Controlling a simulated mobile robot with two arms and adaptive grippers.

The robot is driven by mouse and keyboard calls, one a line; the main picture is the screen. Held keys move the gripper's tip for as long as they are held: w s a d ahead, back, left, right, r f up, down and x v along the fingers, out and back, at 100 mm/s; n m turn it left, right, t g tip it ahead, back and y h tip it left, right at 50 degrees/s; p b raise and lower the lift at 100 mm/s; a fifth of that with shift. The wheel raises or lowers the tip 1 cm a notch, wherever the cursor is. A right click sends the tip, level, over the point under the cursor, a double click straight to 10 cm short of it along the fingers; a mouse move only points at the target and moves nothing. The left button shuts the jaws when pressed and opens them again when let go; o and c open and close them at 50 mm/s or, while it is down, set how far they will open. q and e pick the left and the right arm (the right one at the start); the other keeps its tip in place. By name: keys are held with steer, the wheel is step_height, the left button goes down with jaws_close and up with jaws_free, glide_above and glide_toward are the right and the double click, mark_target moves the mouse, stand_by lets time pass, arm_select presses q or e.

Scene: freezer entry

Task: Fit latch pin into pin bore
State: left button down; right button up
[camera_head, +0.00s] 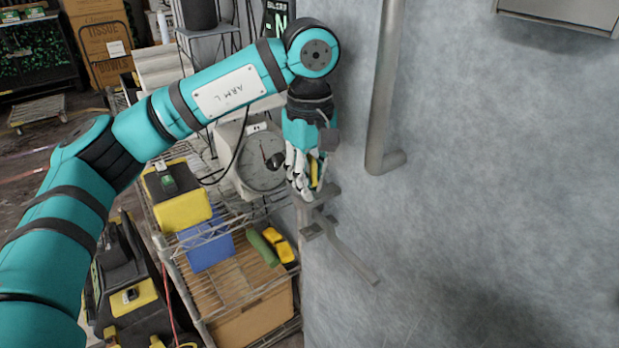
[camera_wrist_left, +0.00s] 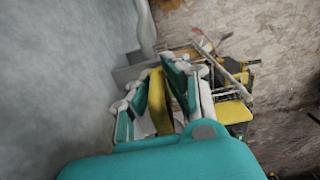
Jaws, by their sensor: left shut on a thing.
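My left gripper (camera_head: 304,178) hangs with its fingers pointing down at the left edge of the grey door. It is shut on a yellow piece (camera_head: 314,172), which I take to be the latch pin. In the left wrist view the yellow piece (camera_wrist_left: 158,102) stands between the teal and white fingers (camera_wrist_left: 155,95). The grey metal latch (camera_head: 320,212) on the door edge lies just below the fingertips, with a long bar slanting down right. The pin's lower end and the bore are hidden; I cannot tell whether they touch. My right gripper is not in view.
A vertical grey door handle (camera_head: 384,90) stands right of the gripper. A dial scale (camera_head: 258,165) and a wire rack with a yellow box (camera_head: 182,205) and a blue bin (camera_head: 207,246) are close on the left. The door face (camera_head: 490,200) at right is clear.

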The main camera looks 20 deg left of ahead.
arm_select(q)
steer(key=shift+f+b, duration=0.75)
steer(key=shift+f, duration=0.35)
steer(key=shift+r, duration=0.2)
steer(key=shift+r, duration=0.3)
stand_by(1.6)
steer(key=shift+f+b, duration=0.35)
steer(key=shift+f, duration=0.1)
stand_by(0.4)
steer(key=shift+r, duration=0.45)
stand_by(1.7)
steer(key=shift+f+b, duration=0.3)
steer(key=shift+f, duration=0.15)
stand_by(0.3)
